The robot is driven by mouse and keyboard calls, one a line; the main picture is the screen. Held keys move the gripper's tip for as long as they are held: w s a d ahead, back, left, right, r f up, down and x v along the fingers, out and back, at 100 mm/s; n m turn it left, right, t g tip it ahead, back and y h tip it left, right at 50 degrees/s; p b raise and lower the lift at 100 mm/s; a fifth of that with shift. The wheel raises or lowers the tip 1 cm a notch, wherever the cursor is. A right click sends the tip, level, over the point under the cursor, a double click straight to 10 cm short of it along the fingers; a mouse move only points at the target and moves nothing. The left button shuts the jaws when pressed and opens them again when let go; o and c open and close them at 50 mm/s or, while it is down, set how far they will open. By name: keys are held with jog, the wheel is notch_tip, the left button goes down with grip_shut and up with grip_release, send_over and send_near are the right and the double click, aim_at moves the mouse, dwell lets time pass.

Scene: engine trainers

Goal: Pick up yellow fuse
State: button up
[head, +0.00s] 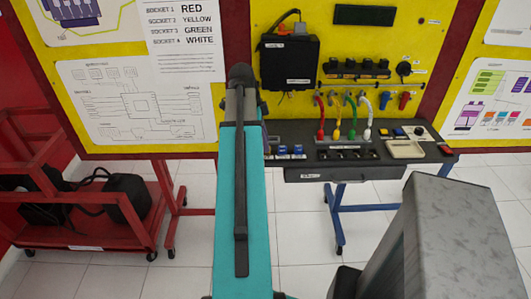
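I cannot clearly make out a yellow fuse in the head view. A small yellow piece (399,132) shows on the dark shelf (320,172) of the trainer, too small to identify. A yellow cable (337,117) hangs between a red, a green and a white one above a row of dark sockets (345,154). My teal arm (240,195) reaches up the middle of the view, its dark upper end in front of the board left of the shelf. My gripper cannot be made out.
Small blue parts (290,151) and a cream tray (405,149) are on the shelf. A black box (289,62) is on the yellow board (345,95) above. A red wheeled frame (90,215) stands at left. White tiled floor (310,255) shows below the shelf.

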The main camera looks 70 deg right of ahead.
jog(key=shift+x, duration=1.05)
grip_shut()
